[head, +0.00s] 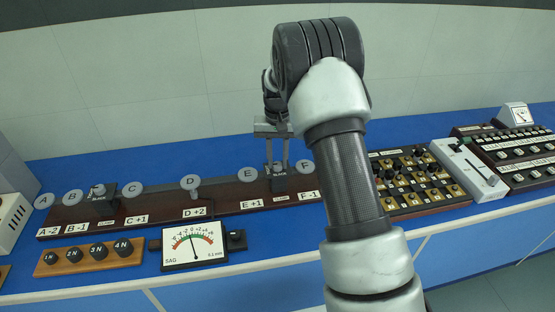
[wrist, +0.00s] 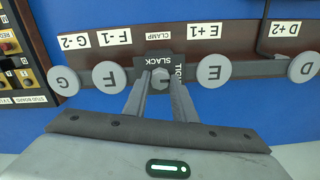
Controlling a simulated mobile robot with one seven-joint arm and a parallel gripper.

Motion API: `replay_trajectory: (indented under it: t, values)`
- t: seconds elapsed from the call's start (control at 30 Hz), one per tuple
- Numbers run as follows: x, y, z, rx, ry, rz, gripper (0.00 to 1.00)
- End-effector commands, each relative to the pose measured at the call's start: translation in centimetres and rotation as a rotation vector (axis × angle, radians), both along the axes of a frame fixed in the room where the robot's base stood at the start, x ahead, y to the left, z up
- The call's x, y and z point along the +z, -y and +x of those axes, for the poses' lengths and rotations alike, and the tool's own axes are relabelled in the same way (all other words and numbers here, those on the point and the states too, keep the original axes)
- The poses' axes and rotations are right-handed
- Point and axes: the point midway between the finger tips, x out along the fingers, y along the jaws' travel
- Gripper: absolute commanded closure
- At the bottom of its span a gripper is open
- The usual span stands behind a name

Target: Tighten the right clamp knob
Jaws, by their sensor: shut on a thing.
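The right clamp is a dark block (head: 278,185) on the brown rail between discs E and F. It also shows in the wrist view, upside down, with SLACK and TIGHT lettering, the latter partly covered. Its grey knob (wrist: 160,77) sits at the block's middle. My gripper (head: 277,163) reaches down over this clamp, and its two fingers (wrist: 160,88) stand on either side of the knob, shut on it. In the head view the fingers partly hide the knob. The left clamp (head: 101,199) stands between discs B and C.
Lettered grey discs line the rail (head: 150,212). A SAG meter (head: 194,247) and a wooden strip of numbered knobs (head: 90,256) stand in front of it. A stud board (head: 418,180) and a lever box (head: 468,168) are to the right. Blue bench shows behind the rail.

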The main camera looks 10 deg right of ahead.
Motion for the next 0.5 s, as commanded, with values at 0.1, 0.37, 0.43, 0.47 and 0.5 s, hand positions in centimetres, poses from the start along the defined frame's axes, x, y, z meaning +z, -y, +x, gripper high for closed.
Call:
replay_trajectory:
  t: [0.1, 0.37, 0.43, 0.47, 0.5]
  values:
    - [0.12, 0.00, 0.08, -0.001, 0.003, 0.000, 0.65]
    - [0.04, 0.00, 0.03, 0.000, 0.001, 0.001, 0.57]
    - [0.07, 0.01, 0.03, 0.000, 0.001, 0.001, 0.57]
    - [0.13, 0.00, 0.04, 0.000, 0.001, 0.001, 0.57]
    - [0.31, 0.00, 0.06, 0.000, 0.002, 0.001, 0.57]
